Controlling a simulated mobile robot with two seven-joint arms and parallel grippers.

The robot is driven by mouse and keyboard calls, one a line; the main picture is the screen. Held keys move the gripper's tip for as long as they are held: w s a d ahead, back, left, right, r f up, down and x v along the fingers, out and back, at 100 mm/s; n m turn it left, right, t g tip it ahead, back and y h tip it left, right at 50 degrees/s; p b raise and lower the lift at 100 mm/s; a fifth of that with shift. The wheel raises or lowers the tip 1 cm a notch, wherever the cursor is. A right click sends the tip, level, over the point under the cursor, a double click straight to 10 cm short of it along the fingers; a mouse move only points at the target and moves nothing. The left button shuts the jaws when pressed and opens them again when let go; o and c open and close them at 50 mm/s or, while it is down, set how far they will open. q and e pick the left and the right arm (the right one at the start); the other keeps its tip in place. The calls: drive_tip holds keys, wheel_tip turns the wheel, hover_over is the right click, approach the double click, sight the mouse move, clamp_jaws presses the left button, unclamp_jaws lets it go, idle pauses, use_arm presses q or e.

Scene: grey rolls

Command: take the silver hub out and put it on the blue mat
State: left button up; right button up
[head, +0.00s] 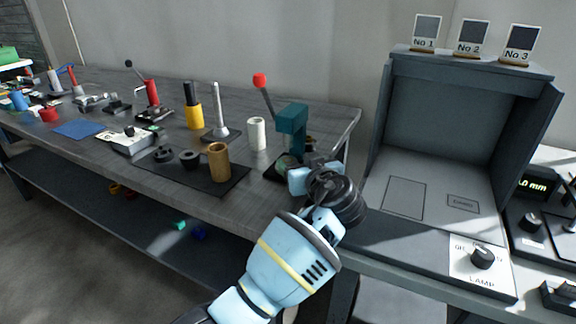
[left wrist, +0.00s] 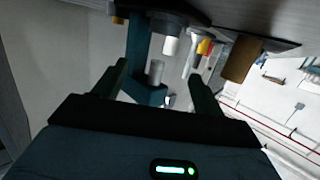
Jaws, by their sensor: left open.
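The blue mat (head: 78,129) lies flat on the long bench at the left in the head view, with nothing on it. The teal press (head: 291,125) with a red-knobbed lever stands near the bench's right end. My left gripper (head: 312,166) is at the front of the press and hides part of it. In the left wrist view the fingers are apart and empty, facing the press (left wrist: 145,93). A silver cylinder (left wrist: 156,72) shows between them at the press, apart from both fingers; I cannot tell whether it is the hub or the press ram. My right gripper is not in view.
A white roll (head: 257,133) stands left of the press. A brown cylinder (head: 218,162) and dark round parts stand on a black mat (head: 212,186). A yellow-and-black post (head: 193,112) is behind. A grey booth (head: 435,130) with numbered cards stands at right.

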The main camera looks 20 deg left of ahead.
sight(290, 162)
use_arm(q)
wheel_tip(290, 162, down, 3)
drive_tip(key=shift+f, duration=0.1)
drive_tip(key=shift+w+a+f, duration=0.15)
drive_tip(key=shift+w+a, duration=0.3)
drive_tip(key=shift+w, duration=0.05)
drive_tip(key=x, duration=0.5)
drive_tip(key=shift+b, duration=0.4)
drive_tip(key=shift+w+a+f, duration=0.1)
drive_tip(key=shift+w+a, duration=0.3)
drive_tip(key=shift+w, duration=0.05)
drive_tip(key=c, duration=1.4)
